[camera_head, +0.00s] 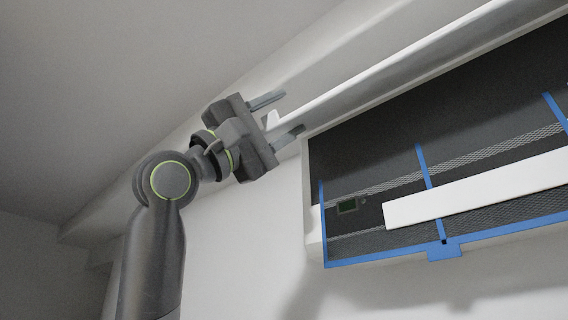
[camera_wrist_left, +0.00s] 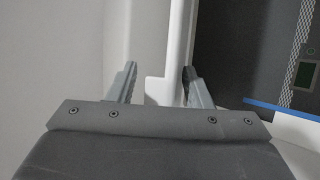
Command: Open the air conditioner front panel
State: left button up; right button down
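The air conditioner's white front panel (camera_head: 400,66) is swung up, seen nearly edge-on above the unit. The dark unit interior (camera_head: 440,125) with its blue frame is exposed below it. My left gripper (camera_head: 292,112) is at the panel's left end, fingers spread apart and pointing right. In the left wrist view the panel edge (camera_wrist_left: 178,45) runs between the two fingers, close to the right finger, whose tip is partly hidden by it. A gap shows between the edge and the left finger, so the gripper is open. My right gripper is not in view.
A long white slat (camera_head: 480,193) crosses the lower part of the unit. The ceiling (camera_head: 130,70) is close above my left arm. The wall below the unit is clear.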

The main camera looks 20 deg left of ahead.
pick_arm(q)
jog(key=shift+f, duration=0.1)
jog(key=b+v, duration=1)
jog(key=v, duration=0.7)
jog(key=shift+a+b, duration=0.25)
jog(key=shift+b, duration=0.15)
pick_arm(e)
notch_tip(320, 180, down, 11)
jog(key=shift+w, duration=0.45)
pick_arm(q)
jog(key=shift+f, duration=0.1)
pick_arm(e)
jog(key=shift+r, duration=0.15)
